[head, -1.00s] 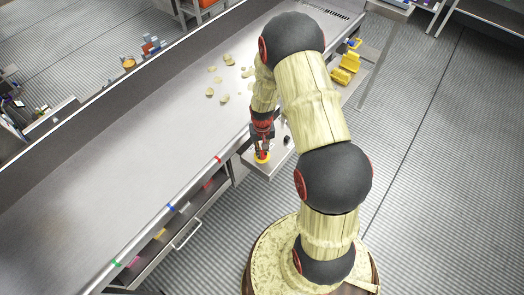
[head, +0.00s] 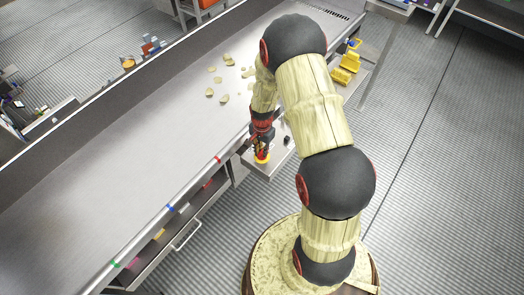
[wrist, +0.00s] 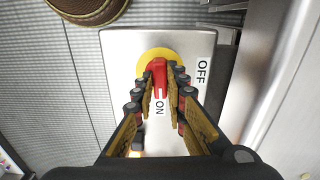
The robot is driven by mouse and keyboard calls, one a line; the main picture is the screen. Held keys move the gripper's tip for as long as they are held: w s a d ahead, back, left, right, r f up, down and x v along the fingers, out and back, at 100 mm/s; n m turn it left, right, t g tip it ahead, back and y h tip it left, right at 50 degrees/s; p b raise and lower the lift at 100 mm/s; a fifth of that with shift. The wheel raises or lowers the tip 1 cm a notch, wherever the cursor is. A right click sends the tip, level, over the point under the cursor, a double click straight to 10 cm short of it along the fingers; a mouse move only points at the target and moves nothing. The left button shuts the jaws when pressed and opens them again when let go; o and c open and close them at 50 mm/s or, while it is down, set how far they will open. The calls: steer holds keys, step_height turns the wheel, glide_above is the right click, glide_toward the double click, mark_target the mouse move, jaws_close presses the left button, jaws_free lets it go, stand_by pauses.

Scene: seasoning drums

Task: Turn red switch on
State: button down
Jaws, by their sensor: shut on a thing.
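The red switch (wrist: 158,77) is a rotary handle on a yellow disc (wrist: 143,58), set on a grey metal plate (wrist: 120,62). ON is printed below the handle and OFF to its right in the wrist view. The handle's long end points down toward ON. My gripper (wrist: 160,82) is shut on the red switch, with one finger on each side of the handle. In the head view my gripper (head: 262,147) is at the switch's yellow disc (head: 262,159), beside the conveyor; the fingers partly hide the handle there.
A long metal conveyor surface (head: 130,160) runs beside the switch, with several pale pieces (head: 223,98) on it. Coloured marks line its near edge. Yellow bins (head: 345,70) stand on a shelf beyond my arm. The ribbed floor (head: 440,190) at right is clear.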

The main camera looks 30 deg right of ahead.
steer(key=shift+m, duration=0.4)
steer(key=c, duration=1.9)
jaws_free()
steer(key=shift+o, duration=0.5)
step_height(320, 180, up, 12)
